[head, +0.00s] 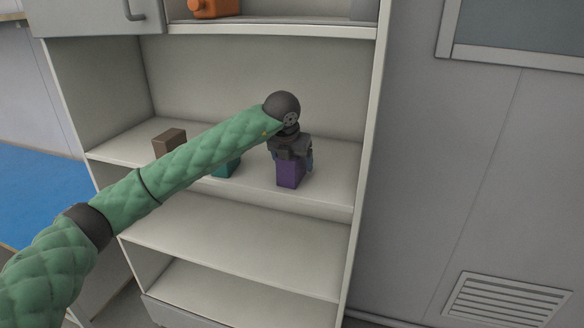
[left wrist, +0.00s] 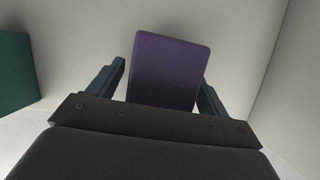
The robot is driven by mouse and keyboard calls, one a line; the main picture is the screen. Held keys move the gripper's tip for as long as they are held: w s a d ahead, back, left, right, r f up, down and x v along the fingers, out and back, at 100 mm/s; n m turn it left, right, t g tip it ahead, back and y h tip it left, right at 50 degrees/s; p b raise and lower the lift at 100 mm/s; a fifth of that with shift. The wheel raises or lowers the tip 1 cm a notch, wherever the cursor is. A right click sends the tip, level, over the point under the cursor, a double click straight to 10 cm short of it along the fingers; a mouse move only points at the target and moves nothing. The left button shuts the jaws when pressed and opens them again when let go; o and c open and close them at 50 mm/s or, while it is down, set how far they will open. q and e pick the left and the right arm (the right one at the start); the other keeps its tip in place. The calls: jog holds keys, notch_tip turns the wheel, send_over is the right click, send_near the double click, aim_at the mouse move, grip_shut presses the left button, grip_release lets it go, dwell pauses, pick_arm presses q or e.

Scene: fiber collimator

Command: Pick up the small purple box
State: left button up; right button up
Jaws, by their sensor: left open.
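The small purple box (head: 290,174) stands upright on the middle shelf, near its front edge and toward the right. My left gripper (head: 291,158) is above and around the upper part of the box in the head view, covering its top. In the left wrist view the purple box (left wrist: 168,72) lies between the two open fingers of my left gripper (left wrist: 162,85), with a small gap visible on the left side. The right gripper is not in view.
A teal box (head: 226,168) stands left of the purple box, partly behind my arm. A brown box (head: 169,142) stands farther left on the same shelf (head: 330,180). The cabinet's right side wall (head: 368,120) is close by. An orange object (head: 215,8) sits on the shelf above.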

pick_arm(q)
jog(key=shift+c, duration=0.2)
jog(key=c, duration=1.1)
